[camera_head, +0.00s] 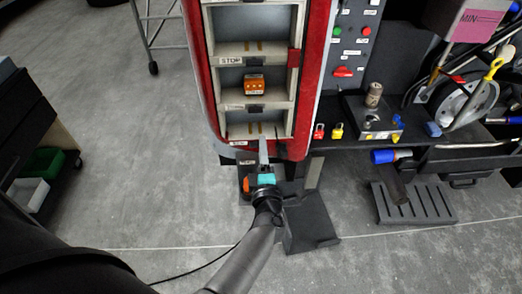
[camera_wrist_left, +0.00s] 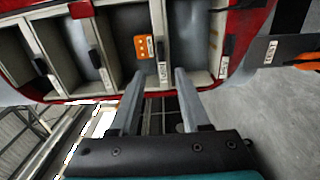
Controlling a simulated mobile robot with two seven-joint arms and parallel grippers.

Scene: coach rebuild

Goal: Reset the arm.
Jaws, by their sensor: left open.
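My left gripper (camera_head: 263,152) is in front of the lowest compartment of a red cabinet (camera_head: 324,60), with its arm coming up from the bottom. In the left wrist view its two fingers (camera_wrist_left: 160,72) stand well apart with nothing between them, so it is open and empty. They point toward the cabinet's row of compartments. An orange block (camera_head: 255,84) with small marks on its front sits in a compartment above the gripper; it also shows in the left wrist view (camera_wrist_left: 143,47), ahead of the fingertips and apart from them. My right gripper is not in view.
A dark workbench (camera_head: 462,157) with a red padlock (camera_head: 319,131), a yellow padlock (camera_head: 338,131) and a reel (camera_head: 470,98) stands right of the cabinet. A slotted black step (camera_head: 412,203) lies on the floor. Green and white bins (camera_head: 40,163) are at left. The grey floor between is clear.

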